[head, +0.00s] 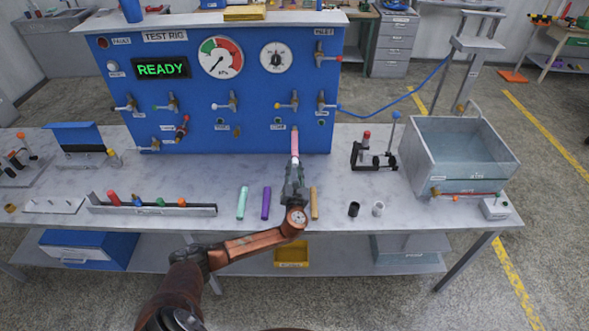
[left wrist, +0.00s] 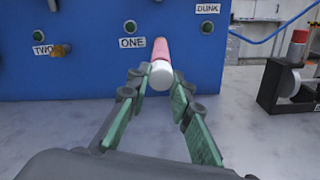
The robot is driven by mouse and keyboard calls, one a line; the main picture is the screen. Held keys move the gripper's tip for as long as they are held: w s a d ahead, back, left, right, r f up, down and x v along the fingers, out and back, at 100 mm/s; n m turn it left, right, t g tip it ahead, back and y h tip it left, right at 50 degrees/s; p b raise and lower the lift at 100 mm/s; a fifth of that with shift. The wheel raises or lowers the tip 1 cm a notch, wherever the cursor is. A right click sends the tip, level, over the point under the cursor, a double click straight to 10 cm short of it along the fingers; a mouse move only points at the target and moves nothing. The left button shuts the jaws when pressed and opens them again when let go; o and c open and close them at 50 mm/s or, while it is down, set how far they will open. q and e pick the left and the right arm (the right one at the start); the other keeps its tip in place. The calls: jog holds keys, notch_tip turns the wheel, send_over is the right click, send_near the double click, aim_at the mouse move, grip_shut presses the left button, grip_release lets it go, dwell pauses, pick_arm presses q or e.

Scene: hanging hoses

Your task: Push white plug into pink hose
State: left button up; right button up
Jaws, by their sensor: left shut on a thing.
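A pink hose (head: 295,145) points away from me at the blue panel, close to the label ONE. It also shows in the left wrist view (left wrist: 160,50), where its near end carries a white piece (left wrist: 161,75). I cannot tell if this white piece is the plug or part of the hose. My left gripper (head: 294,164) is shut on the pink hose above the table, with a finger on each side in the left wrist view (left wrist: 158,80). A small white cylinder (head: 379,209) stands on the table to the right. My right gripper is not in view.
Teal (head: 242,203), purple (head: 266,203) and orange (head: 314,203) tubes lie near the gripper. A black cylinder (head: 353,209), a black stand (head: 372,155) and a grey bin (head: 460,185) are at right.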

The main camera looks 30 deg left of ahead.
pick_arm(q)
jog(key=shift+w+a+r, duration=0.1)
jog(key=shift+w+a, duration=0.25)
jog(key=shift+w, duration=0.15)
dwell(0.8)
jog(key=o, duration=1.1)
jog(key=v, duration=1.2)
